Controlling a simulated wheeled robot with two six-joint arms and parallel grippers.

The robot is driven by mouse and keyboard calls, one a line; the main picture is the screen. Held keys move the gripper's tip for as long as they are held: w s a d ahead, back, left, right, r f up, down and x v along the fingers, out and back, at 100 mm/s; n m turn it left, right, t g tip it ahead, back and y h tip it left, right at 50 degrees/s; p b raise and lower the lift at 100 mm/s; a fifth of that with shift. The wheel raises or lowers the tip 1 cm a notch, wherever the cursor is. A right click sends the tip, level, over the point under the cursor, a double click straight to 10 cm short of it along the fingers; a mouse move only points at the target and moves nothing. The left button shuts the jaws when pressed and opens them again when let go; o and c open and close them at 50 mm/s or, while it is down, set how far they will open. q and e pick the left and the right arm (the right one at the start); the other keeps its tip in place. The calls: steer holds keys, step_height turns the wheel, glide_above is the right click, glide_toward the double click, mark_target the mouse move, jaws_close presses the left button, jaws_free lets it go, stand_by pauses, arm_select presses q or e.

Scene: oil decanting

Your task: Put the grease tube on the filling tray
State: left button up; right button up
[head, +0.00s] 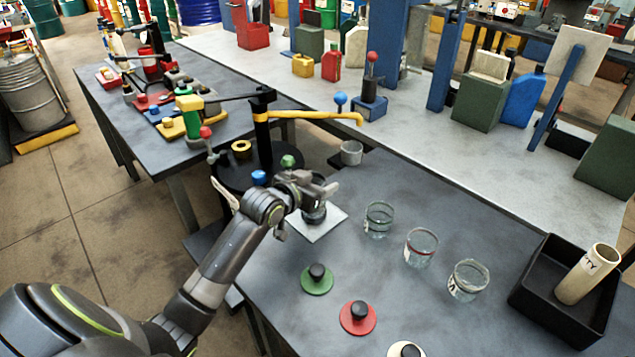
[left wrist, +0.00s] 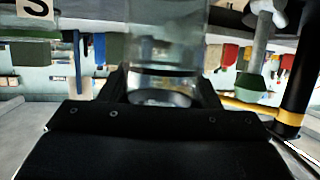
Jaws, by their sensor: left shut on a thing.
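My left gripper (head: 312,190) is shut on a clear cylinder (left wrist: 165,50), which shows between the fingers in the left wrist view. I cannot tell whether it is the grease tube. In the head view the gripper is over a pale square plate (head: 330,226), and a dark round shape (head: 315,214) shows just below the gripper. I cannot tell whether that shape touches the plate. A cream tube (head: 587,275) with partly readable lettering leans in a black open tray (head: 533,312) at the right. Nothing is clearly marked as the filling tray. My right gripper is out of view.
Three glass jars (head: 420,246) stand right of the plate. Green (head: 317,286), red (head: 345,321) and whitish discs with black knobs lie nearer. A black post with a yellow arm (head: 315,115) stands behind the gripper. The table between jars and discs is clear.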

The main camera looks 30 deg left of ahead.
arm_select(q)
steer(key=shift+f, duration=0.1)
steer(key=o, duration=1.3)
steer(key=shift+c, duration=0.2)
steer(key=shift+o, duration=1.4)
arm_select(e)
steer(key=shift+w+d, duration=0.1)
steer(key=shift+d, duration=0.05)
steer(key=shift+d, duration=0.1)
arm_select(q)
steer(key=shift+s+r, duration=0.2)
steer(key=v, duration=1.1)
steer(key=shift+s, duration=0.3)
